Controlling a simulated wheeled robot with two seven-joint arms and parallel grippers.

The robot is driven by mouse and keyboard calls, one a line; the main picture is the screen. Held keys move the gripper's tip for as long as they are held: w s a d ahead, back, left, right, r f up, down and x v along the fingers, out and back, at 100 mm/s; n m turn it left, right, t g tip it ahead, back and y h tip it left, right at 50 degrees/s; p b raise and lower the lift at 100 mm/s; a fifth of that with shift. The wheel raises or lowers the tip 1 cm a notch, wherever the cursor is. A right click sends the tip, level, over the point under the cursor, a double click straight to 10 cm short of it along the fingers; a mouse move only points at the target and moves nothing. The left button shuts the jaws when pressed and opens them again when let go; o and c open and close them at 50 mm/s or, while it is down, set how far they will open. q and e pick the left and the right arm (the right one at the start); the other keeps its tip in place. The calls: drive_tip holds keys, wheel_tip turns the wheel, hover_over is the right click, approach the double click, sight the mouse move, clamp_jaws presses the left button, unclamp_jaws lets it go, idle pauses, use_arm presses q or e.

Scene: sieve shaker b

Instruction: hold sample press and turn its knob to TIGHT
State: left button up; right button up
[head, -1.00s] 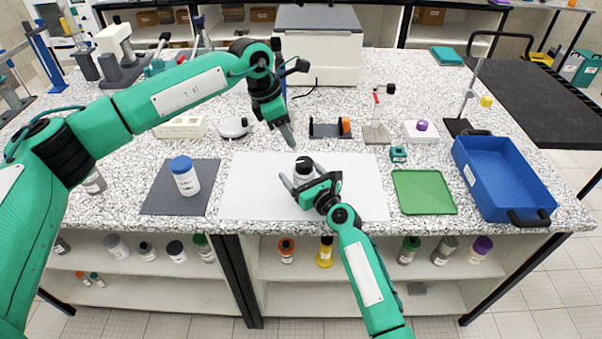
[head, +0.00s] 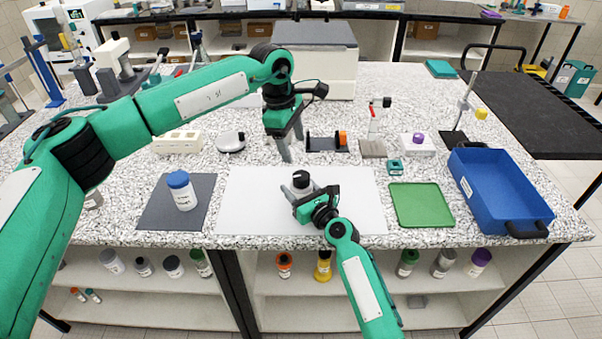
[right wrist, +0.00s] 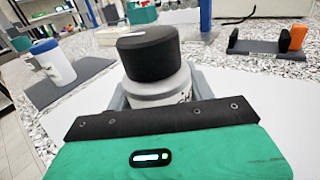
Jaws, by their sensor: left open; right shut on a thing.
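The sample press, a pale grey-white round body with a black knob (head: 301,179), stands on the white mat (head: 250,200). In the right wrist view the black knob (right wrist: 148,52) sits on top of the pale body (right wrist: 160,88); the knob's setting cannot be read and the body's label is mostly hidden. My right gripper (head: 297,190) is shut on the press's body, one finger on each side, below the knob. My left gripper (head: 291,150) is open and empty, pointing down, above and slightly behind the knob, apart from it.
A white jar with a blue lid (head: 181,190) stands on a dark mat to the left. A black-and-orange holder (head: 327,143), a small teal block (head: 395,166), a green tray (head: 422,204) and a blue bin (head: 497,190) lie behind and right. The white mat is otherwise clear.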

sight(301, 175)
use_arm(q)
drive_tip(key=f+m, duration=0.2)
drive_tip(key=f, duration=0.1)
drive_tip(key=d+f+m+y, duration=0.1)
drive_tip(key=f+m, duration=0.2)
drive_tip(key=d+f+m+y, duration=0.1)
drive_tip(key=f+m, duration=0.2)
drive_tip(key=f, duration=0.1)
drive_tip(key=shift+w+d, duration=0.1)
idle(0.6)
drive_tip(key=c, duration=1)
